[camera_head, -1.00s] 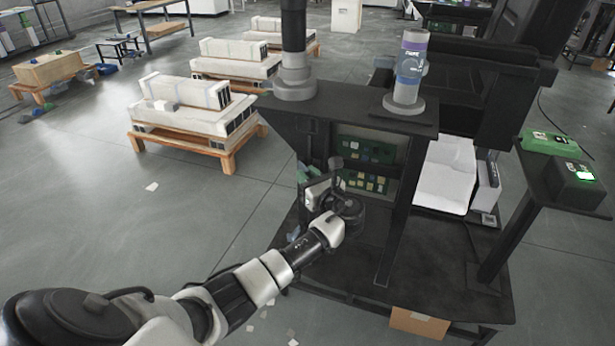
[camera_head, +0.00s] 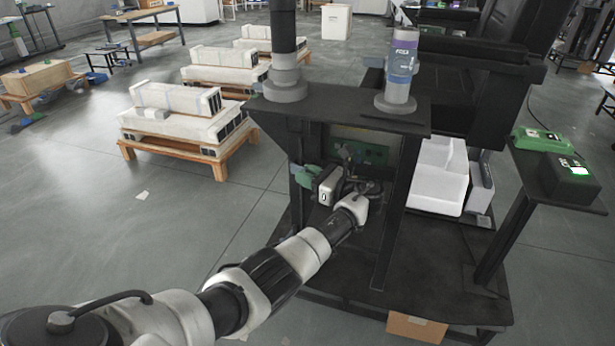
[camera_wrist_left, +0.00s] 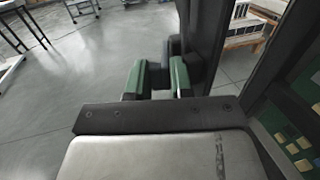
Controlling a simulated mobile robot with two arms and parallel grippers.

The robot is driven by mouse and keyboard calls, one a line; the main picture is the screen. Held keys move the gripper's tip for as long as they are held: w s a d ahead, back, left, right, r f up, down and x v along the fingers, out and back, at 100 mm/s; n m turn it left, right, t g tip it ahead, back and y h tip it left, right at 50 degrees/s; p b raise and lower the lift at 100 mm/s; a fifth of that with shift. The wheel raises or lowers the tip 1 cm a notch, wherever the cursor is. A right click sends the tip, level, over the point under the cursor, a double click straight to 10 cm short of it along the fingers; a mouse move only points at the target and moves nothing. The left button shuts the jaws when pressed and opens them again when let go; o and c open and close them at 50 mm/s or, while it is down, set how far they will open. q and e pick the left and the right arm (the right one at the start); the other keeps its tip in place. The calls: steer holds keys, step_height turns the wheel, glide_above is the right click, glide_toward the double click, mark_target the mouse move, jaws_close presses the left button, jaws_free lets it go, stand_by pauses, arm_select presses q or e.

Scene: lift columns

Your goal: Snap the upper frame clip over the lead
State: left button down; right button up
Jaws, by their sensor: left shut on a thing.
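My left gripper (camera_head: 306,178) reaches inside the dark frame, at its left post (camera_head: 296,205). In the left wrist view its two green-faced fingers (camera_wrist_left: 158,82) stand a little apart, against a small dark piece (camera_wrist_left: 173,48) beside the black post. This piece appears to be the upper frame clip, and the gripper is shut on it. I cannot make out the lead, nor whether the clip is around it. My wrist partly hides the frame's inside in the head view. My right gripper is not in view.
The frame's black top (camera_head: 340,112) lies above my wrist. A green circuit board (camera_head: 368,150) is at its back. A white bin (camera_head: 438,180) and a side stand (camera_head: 555,190) are to the right. Open floor and white stacks on pallets (camera_head: 185,125) are left.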

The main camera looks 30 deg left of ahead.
arm_select(q)
steer(key=c, duration=1.2)
jaws_free()
steer(key=shift+s+a+f, duration=0.1)
steer(key=shift+s, duration=0.05)
steer(key=shift+o, duration=0.3)
steer(key=shift+r, duration=0.2)
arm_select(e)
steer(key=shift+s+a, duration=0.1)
